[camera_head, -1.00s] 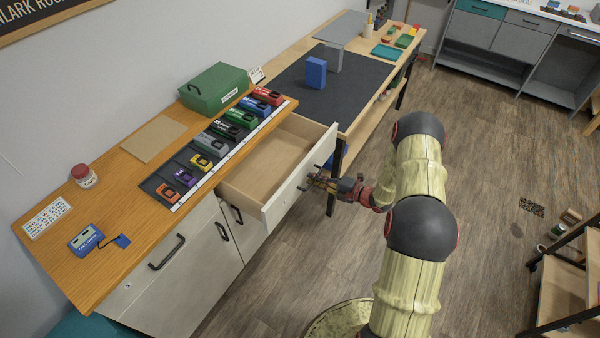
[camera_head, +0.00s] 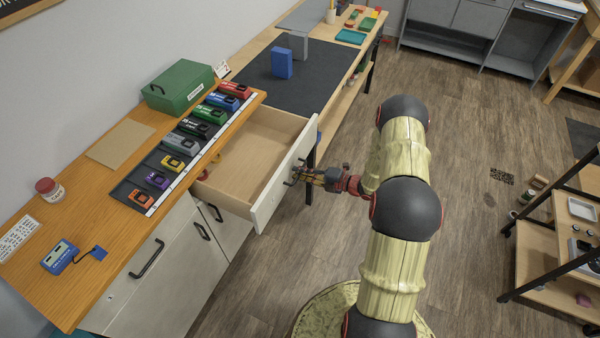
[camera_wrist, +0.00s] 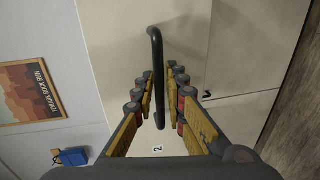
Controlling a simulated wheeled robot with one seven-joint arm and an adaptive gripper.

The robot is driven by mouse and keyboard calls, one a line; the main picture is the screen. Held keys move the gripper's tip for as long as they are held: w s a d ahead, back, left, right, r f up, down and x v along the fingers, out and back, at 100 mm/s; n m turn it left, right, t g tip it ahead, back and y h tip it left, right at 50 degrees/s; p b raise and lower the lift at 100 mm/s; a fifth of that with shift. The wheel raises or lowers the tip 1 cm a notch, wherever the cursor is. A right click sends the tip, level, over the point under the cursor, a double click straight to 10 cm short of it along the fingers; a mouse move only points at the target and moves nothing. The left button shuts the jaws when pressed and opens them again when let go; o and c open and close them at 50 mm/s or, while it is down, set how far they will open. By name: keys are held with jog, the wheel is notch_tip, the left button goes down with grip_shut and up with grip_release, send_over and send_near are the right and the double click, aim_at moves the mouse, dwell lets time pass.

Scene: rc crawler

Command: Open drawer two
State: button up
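Drawer two is a pale drawer (camera_head: 286,183) under the orange wooden bench, pulled well out with its wooden inside (camera_head: 243,163) bare. In the wrist view its front (camera_wrist: 115,50) carries a small "2" label (camera_wrist: 158,148) and a dark bar handle (camera_wrist: 157,75). My gripper (camera_head: 303,177) is at the front of this drawer. In the wrist view my gripper (camera_wrist: 160,82) has its fingers close in on both sides of the bar, with the bar between the tips. The exact contact is hard to see.
Small model vehicles (camera_head: 184,143) stand in a row on a dark strip above the drawer. A green box (camera_head: 178,87) is behind them. A dark-topped table (camera_head: 318,75) stands beside the drawer. Shelving (camera_head: 545,250) stands at right; open floor (camera_head: 470,200) lies between.

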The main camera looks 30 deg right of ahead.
jog(key=shift+s, duration=0.1)
jog(key=v, duration=1.1)
jog(key=shift+s+d, duration=0.3)
